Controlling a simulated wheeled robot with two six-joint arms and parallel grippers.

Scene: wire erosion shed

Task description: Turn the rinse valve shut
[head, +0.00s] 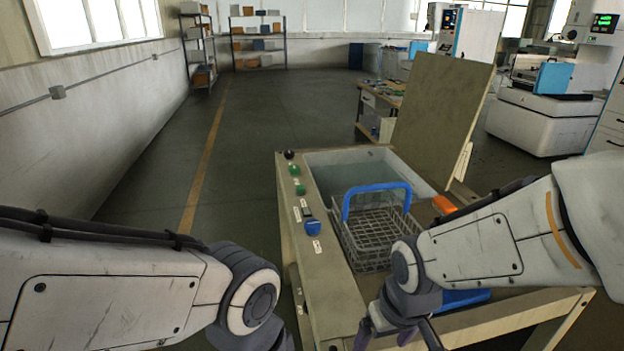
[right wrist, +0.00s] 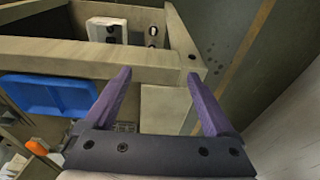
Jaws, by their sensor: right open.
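A beige wash bench (head: 340,292) with a water-filled basin (head: 335,172) stands in front of me. Along its left rim are a dark knob (head: 289,154), two green knobs (head: 295,170), and a blue-and-dark fitting (head: 312,226) with small white labels. I cannot tell which of these is the rinse valve. My right gripper (head: 400,338) is open and empty over the bench's near end, apart from these controls. In the right wrist view its fingers (right wrist: 158,78) spread in front of a beige corner. My left arm comes in at lower left; its gripper is out of frame.
A wire basket (head: 375,235) with a blue handle sits in the bench. The lid (head: 440,115) stands raised at the back right. An orange item (head: 444,204) and a blue tray (right wrist: 50,95) lie near my right arm. The floor left of the bench is clear.

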